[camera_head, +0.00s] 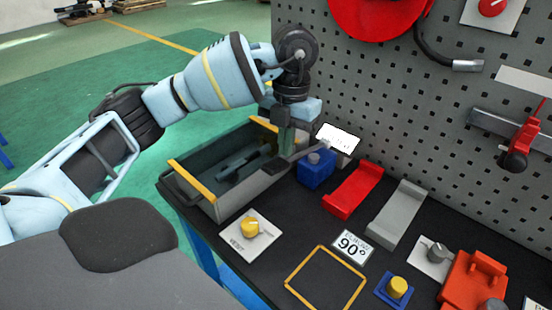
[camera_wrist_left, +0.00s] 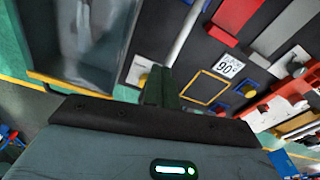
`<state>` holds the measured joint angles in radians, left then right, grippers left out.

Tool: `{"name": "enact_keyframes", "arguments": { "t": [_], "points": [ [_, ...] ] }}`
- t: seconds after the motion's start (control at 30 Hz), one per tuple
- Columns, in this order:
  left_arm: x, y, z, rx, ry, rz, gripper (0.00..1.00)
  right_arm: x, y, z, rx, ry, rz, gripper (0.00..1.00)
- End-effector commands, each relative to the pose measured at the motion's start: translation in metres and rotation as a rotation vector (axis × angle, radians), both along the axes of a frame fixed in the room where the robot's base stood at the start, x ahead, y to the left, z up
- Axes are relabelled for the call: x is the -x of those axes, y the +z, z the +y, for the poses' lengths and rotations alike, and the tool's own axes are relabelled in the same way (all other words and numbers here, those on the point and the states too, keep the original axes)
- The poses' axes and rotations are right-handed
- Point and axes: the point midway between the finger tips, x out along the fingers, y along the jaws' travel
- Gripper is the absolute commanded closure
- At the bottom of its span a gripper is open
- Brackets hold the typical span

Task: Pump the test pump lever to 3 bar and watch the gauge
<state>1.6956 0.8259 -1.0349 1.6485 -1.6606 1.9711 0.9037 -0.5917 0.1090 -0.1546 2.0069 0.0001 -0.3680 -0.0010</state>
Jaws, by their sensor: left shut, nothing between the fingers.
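My left gripper (camera_head: 287,143) points down over the right rim of a grey open box (camera_head: 238,199) with yellow edge strips; its green fingers are shut and empty. In the left wrist view the fingertips (camera_wrist_left: 160,82) lie close to a pale rod (camera_wrist_left: 186,33), probably the pump lever; I cannot tell whether they touch. The rod also shows in the head view (camera_head: 292,157), leading toward a blue block (camera_head: 316,172). A white display (camera_head: 338,139), probably the gauge, stands behind the block; its reading is illegible. My right gripper is not in view.
Right of the block are a red cradle (camera_head: 353,191) and a grey cradle (camera_head: 398,214). A yellow knob (camera_head: 250,227), a 90° label (camera_head: 352,245) and a yellow square outline (camera_head: 325,282) lie in front. A perforated wall (camera_head: 400,100) stands behind the black bench.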

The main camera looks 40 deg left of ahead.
Motion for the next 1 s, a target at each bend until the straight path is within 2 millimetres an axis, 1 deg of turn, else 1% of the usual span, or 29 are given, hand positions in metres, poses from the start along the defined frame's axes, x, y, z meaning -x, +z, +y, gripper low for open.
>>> {"name": "enact_keyframes", "arguments": {
  "t": [0.03, 0.2, 0.3, 0.4, 0.5, 1.0],
  "points": [
    [-0.002, 0.01, 0.0, 0.002, 0.0, -0.005, 1.0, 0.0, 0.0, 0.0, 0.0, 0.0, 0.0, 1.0],
    [-0.004, 0.041, 0.0, 0.001, 0.0, -0.007, 1.0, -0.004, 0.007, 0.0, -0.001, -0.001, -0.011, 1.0],
    [-0.005, 0.054, 0.0, 0.001, -0.001, -0.007, 1.0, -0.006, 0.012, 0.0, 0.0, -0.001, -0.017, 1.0],
    [-0.006, 0.062, 0.0, 0.001, -0.001, -0.005, 1.0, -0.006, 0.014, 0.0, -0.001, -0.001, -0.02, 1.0],
    [-0.006, 0.065, 0.0, 0.002, -0.001, -0.004, 1.0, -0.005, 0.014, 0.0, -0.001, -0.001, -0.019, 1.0],
    [-0.006, 0.065, 0.0, 0.002, -0.002, -0.002, 1.0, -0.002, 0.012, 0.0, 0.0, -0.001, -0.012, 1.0]
  ]
}}
